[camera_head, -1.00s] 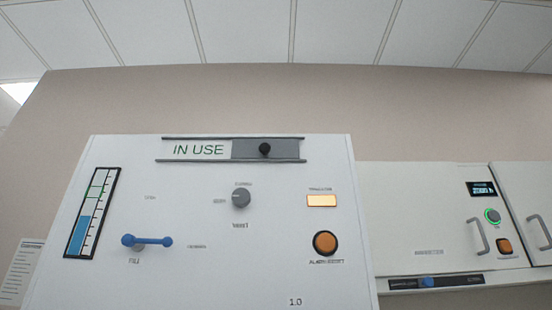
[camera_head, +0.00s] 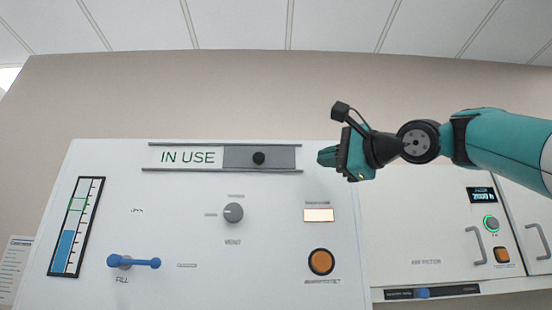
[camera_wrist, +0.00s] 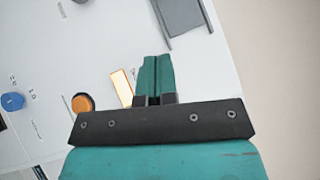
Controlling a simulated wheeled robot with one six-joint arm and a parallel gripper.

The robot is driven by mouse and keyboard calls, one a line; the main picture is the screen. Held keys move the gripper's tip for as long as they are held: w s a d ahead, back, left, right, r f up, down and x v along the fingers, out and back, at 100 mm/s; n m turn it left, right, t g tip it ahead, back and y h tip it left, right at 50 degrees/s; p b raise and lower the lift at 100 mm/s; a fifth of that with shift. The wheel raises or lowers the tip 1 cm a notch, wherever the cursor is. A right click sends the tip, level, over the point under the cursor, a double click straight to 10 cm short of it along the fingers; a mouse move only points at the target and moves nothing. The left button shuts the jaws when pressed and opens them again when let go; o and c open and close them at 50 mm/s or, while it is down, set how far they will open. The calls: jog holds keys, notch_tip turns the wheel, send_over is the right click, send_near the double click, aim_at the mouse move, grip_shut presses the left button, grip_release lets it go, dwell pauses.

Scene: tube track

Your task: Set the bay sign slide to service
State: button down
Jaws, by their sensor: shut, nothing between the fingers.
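The bay sign slide (camera_head: 260,146) is a grey plate with a round black knob (camera_head: 258,158), in a rail along the top of the white panel. The sign left of it reads "IN USE" (camera_head: 188,157). My gripper (camera_head: 326,157) is in the head view just right of the rail's right end, apart from the knob. In the wrist view my gripper's teal fingers (camera_wrist: 156,62) are together with nothing between them. The grey end of the rail (camera_wrist: 182,18) shows beyond the fingertips there, and the knob is out of that view.
The white panel (camera_head: 200,260) also bears a grey vent knob (camera_head: 233,212), a blue fill lever (camera_head: 135,262), a lit lamp (camera_head: 318,215) and an orange button (camera_head: 321,261). A level gauge (camera_head: 75,226) is at left. A second unit (camera_head: 410,230) stands at right.

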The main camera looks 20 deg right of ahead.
jog(key=shift+r, duration=0.2)
jog(key=p, duration=0.4)
send_near(275, 159)
jog(key=w, duration=0.1)
jog(key=w+a, duration=0.1)
jog(key=w+f, duration=0.1)
jog(key=shift+a, duration=0.35)
jog(key=a, duration=0.1)
jog(key=w+a+p, duration=0.1)
jog(key=a+r+p, duration=0.1)
jog(key=shift+w, duration=0.25)
jog(key=shift+w+a+f, duration=0.1)
jog(key=shift+w+a, duration=0.2)
jog(key=shift+a, duration=0.1)
